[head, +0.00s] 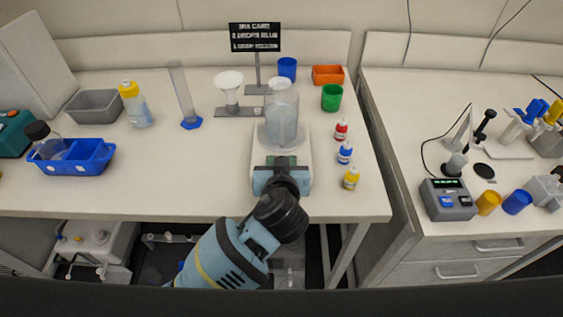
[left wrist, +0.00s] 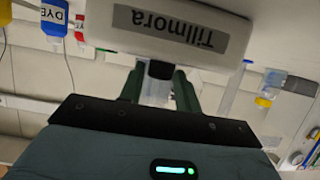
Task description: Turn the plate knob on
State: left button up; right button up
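The plate (head: 297,172) is a pale box with a clear vessel (head: 281,118) on top. In the left wrist view its front face (left wrist: 180,30) fills the top, with the label "Tillmora" upside down. A small dark knob (left wrist: 160,70) sticks out below that label. My left gripper (left wrist: 160,72) has one dark green finger on each side of the knob, and the knob fills the space between the fingertips. In the head view my left gripper (head: 281,180) is at the plate's front and hides the knob. My right gripper is not in view.
Red, blue and yellow dropper bottles (head: 347,152) stand just right of the plate. A funnel stand (head: 230,95) and a tall cylinder (head: 183,92) stand to its left and behind. A blue tray (head: 72,164) is far left. Table space left of the plate is clear.

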pick_arm(q)
jog(key=c, duration=0.6)
